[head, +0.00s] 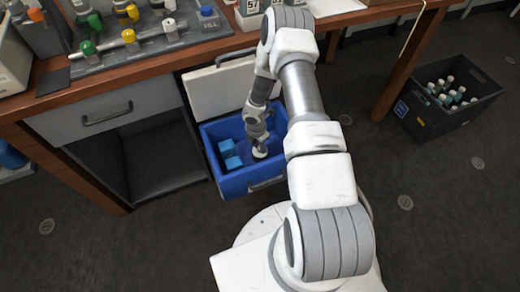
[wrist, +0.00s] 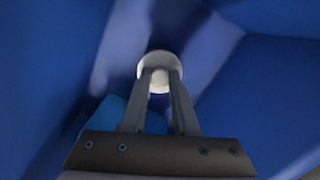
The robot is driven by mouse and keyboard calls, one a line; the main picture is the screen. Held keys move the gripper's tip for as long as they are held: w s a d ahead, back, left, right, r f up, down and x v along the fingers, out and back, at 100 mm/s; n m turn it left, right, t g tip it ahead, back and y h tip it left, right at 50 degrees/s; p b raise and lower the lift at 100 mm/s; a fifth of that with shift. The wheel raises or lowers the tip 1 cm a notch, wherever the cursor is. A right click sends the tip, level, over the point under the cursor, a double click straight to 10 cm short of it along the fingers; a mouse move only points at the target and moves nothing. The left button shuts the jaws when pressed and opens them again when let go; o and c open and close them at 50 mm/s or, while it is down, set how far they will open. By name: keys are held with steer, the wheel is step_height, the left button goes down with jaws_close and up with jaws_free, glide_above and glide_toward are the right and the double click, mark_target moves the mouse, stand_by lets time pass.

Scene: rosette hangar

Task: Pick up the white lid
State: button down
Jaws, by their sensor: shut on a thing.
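A small round white lid (wrist: 159,58) is between the fingertips of my gripper (wrist: 160,75) in the wrist view. My gripper is shut on it. In the head view my gripper (head: 259,143) reaches down into an open blue cooler box (head: 268,182), with the white lid (head: 260,153) at its tips. Whether the lid touches the box floor cannot be told. Light blue blocks (head: 228,147) lie in the left part of the box; one (wrist: 112,112) shows partly behind my finger in the wrist view.
The cooler's large white cover (head: 217,87) stands open behind it, against the desk. A drawer (head: 107,114) and open shelf are at left. A black crate (head: 450,95) with several bottles stands at right. Bottles and a grey rack (head: 125,50) are on the desktop. The floor at front left is clear.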

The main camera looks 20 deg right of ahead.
steer(key=shift+r, duration=0.1)
step_height(320, 180, up, 8)
steer(key=p, duration=0.3)
steer(key=shift+r, duration=0.15)
steer(key=f+b, duration=0.1)
steer(key=b, duration=0.5)
steer(key=shift+f+b, duration=0.3)
steer(key=shift+f, duration=0.05)
steer(key=shift+f, duration=0.1)
